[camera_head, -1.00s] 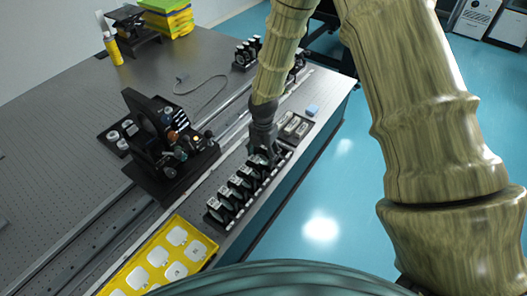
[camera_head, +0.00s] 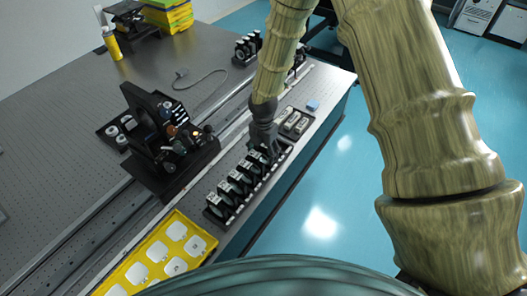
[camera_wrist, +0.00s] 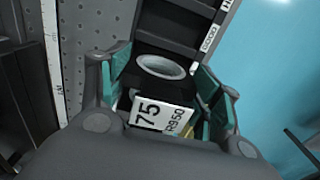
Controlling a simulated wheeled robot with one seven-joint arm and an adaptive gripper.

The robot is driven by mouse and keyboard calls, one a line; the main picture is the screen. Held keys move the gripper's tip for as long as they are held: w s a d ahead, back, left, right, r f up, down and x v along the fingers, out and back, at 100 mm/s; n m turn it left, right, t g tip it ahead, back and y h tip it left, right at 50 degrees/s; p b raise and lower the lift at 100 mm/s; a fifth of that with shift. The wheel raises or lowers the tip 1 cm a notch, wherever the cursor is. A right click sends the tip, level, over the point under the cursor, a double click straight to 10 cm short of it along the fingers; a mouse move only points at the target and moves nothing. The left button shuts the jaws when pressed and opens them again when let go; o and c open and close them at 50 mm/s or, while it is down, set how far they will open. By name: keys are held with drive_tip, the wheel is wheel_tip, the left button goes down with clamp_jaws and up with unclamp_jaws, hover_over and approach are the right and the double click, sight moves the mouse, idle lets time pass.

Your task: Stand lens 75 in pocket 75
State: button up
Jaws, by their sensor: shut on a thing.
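Lens 75 is a dark holder with a pale oval ring and a white label (camera_wrist: 163,113) reading "75" and "R950" in the wrist view. My gripper (camera_head: 266,152) is shut on it, with teal finger pads (camera_wrist: 116,75) on both sides. The black lens rack (camera_head: 258,190) runs along the table's front edge, with several lenses standing in it. My gripper is low at its far end. In the wrist view the rack's slots (camera_wrist: 183,20) run away beyond the lens. Pocket 75 cannot be made out, nor whether the lens bottom touches the rack.
A yellow tray with white pads (camera_head: 158,250) lies at the near end of the rack. A black optical mount (camera_head: 160,140) stands left of the rack. A small dark tray (camera_head: 294,122) and a blue block (camera_head: 313,105) lie beyond my gripper. The table's edge drops off at right.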

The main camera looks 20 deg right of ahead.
drive_tip(key=shift+f, duration=0.15)
drive_tip(key=o, duration=1.2)
drive_tip(key=shift+r, duration=0.2)
drive_tip(key=shift+r+p, duration=3.5)
drive_tip(key=shift+r, duration=1.35)
drive_tip(key=shift+d+f, duration=0.1)
